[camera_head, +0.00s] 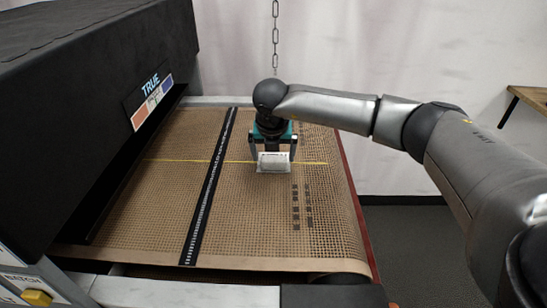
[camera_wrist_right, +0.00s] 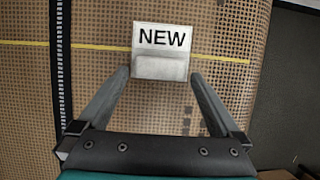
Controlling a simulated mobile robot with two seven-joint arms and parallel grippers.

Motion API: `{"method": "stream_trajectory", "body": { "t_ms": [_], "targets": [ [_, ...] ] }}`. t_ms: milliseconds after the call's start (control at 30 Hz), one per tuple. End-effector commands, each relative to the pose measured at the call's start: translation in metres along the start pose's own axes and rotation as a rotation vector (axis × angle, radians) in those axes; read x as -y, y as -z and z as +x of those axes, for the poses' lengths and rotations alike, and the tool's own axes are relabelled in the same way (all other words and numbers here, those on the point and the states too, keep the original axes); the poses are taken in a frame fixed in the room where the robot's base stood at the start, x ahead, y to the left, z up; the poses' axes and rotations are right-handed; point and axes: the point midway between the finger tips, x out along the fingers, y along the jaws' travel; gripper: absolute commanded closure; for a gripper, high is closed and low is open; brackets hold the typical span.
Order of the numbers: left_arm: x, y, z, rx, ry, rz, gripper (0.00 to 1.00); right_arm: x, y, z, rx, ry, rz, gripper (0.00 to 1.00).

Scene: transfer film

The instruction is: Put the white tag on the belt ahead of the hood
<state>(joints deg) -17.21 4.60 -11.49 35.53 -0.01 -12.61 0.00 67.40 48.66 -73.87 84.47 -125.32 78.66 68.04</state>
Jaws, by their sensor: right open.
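The white tag (camera_head: 273,162) lies on the brown mesh belt (camera_head: 255,220), to the right of the black strip. In the right wrist view the tag (camera_wrist_right: 161,50) shows the word NEW and has a raised folded lower part. My right gripper (camera_head: 272,152) is over the belt at the tag. In the right wrist view its two fingers (camera_wrist_right: 160,74) are apart, with the tag's lower part near and between their tips. I cannot tell whether the fingers touch it. The black hood (camera_head: 85,110) stands at the left over the belt. My left gripper is not in view.
A black strip (camera_head: 208,190) with white marks runs along the belt, and a yellow line (camera_head: 190,161) crosses it. A chain (camera_head: 275,35) hangs behind my right wrist. A wooden table (camera_head: 530,97) stands at the far right. The belt between strip and hood is clear.

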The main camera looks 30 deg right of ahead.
Motion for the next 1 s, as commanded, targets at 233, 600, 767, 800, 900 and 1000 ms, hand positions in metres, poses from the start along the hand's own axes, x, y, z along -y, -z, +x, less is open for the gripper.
{"method": "stream_trajectory", "body": {
  "t_ms": [233,600,767,800,900,1000],
  "targets": [
    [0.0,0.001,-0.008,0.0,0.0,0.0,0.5,0.0,-0.001,-0.057,0.003,-0.002,0.001,0.0],
    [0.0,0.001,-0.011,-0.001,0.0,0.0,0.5,0.001,0.0,-0.093,0.001,0.002,0.002,0.0],
    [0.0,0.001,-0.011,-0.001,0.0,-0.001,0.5,0.001,0.0,-0.093,0.001,0.002,0.002,0.0],
    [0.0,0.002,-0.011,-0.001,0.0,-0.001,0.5,0.0,0.0,-0.093,0.001,0.002,0.002,0.0],
    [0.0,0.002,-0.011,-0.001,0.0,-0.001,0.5,0.0,0.0,-0.093,0.001,0.002,0.002,0.0],
    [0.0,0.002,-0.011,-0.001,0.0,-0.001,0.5,0.0,0.0,-0.093,0.001,0.002,0.001,0.0]
  ]
}}
